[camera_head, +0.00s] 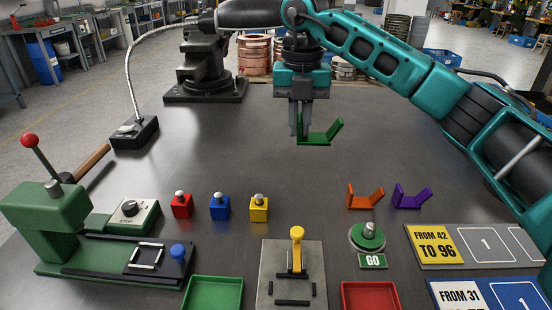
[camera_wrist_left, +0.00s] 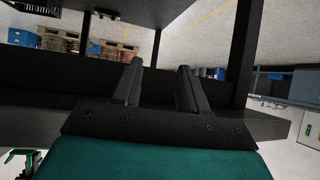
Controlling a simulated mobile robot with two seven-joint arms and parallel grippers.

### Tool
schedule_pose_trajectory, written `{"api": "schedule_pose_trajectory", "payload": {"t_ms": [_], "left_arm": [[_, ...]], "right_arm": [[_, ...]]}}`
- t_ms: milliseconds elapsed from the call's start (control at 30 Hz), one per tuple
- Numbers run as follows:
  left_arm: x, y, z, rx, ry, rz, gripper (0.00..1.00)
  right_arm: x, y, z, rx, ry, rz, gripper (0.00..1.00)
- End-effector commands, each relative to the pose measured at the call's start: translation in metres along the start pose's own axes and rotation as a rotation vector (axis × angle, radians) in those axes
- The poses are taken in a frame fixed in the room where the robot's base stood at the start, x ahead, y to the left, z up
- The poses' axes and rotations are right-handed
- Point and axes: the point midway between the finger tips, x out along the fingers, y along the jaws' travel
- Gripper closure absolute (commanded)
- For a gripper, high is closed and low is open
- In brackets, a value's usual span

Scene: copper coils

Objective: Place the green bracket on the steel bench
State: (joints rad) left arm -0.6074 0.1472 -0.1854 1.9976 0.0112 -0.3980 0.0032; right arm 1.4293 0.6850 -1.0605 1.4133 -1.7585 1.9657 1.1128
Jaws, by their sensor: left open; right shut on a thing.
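An orange bracket (camera_head: 365,197) and a purple bracket (camera_head: 411,197) stand nearer the front. Red, blue and yellow blocks (camera_head: 259,210) stand left of them. A black stand (camera_head: 205,75) is at the far left. Bench space around the green bracket is clear.

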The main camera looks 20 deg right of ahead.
Motion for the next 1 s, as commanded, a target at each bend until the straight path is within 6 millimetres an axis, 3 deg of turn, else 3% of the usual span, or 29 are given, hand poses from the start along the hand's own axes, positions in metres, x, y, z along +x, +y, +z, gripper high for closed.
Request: {"api": "schedule_pose_trajectory", "payload": {"t_ms": [167, 300, 600, 867, 1000], "left_arm": [[0.002, 0.001, 0.009, -0.002, -0.013, 0.002, 0.57], [0.003, 0.003, 0.013, -0.005, -0.022, 0.006, 0.57], [0.005, 0.006, 0.007, -0.007, -0.005, 0.015, 0.57], [0.006, 0.008, 0.004, -0.007, 0.001, 0.02, 0.57], [0.008, 0.008, 0.004, -0.007, 0.003, 0.02, 0.57]], "right_arm": [[0.032, -0.001, -0.001, -0.001, 0.005, -0.003, 1.0], [0.071, -0.001, -0.001, 0.0, 0.006, -0.004, 1.0], [0.141, -0.001, -0.001, -0.001, 0.003, -0.002, 1.0], [0.162, 0.0, 0.0, -0.001, 0.001, 0.0, 1.0], [0.182, 0.0, -0.001, 0.0, 0.003, -0.002, 1.0]]}}
